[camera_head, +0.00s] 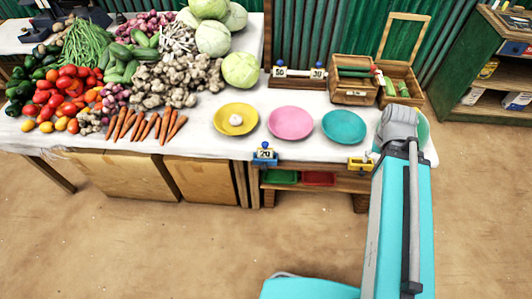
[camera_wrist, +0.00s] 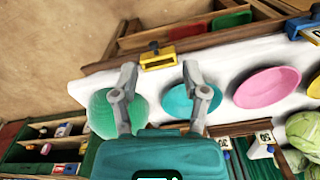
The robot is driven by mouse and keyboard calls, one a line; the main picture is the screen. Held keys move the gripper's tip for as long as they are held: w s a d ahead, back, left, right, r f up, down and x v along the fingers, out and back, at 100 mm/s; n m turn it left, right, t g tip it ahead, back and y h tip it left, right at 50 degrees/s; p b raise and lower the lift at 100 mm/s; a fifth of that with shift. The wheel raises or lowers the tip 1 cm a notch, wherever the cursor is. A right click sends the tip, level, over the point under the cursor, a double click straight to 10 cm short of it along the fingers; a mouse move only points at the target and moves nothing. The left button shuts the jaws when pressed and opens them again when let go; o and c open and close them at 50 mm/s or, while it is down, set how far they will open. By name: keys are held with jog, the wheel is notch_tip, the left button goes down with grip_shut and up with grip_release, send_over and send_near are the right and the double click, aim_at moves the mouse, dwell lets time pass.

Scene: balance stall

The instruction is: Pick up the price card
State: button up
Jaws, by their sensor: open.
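Price cards show in several places. One marked 20 (camera_head: 265,155) sits in a blue holder (camera_head: 264,146) at the table's front edge. Two more, a left card (camera_head: 280,72) and a right card (camera_head: 317,73), stand on a wooden rack at the back. A yellow holder (camera_head: 360,163) is clipped to the front edge near my arm; I cannot make out a card in it. In the wrist view, my gripper (camera_wrist: 159,72) is open and empty, with the yellow holder (camera_wrist: 158,59) beyond and between its fingertips. In the head view my arm hides the gripper.
Yellow (camera_head: 221,123), pink (camera_head: 290,122), teal (camera_head: 344,127) and green (camera_head: 424,130) bowls line the white table (camera_head: 200,143). Wooden boxes (camera_head: 355,95) stand behind. Vegetables fill the left. The floor in front is clear.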

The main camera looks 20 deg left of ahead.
jog(key=shift+o, duration=0.9)
jog(key=n+g+h, duration=0.1)
jog(key=n, duration=0.6)
send_over(264, 142)
jog(key=w+a, duration=0.1)
jog(key=shift+w+r, duration=0.15)
jog(key=shift+r, duration=0.15)
jog(key=f+b, duration=0.5)
jog(key=s+f+b, duration=0.1)
jog(key=f+b, duration=0.2)
jog(key=shift+d+f, duration=0.25)
jog(key=shift+d, duration=0.1)
jog(key=shift+f, duration=0.1)
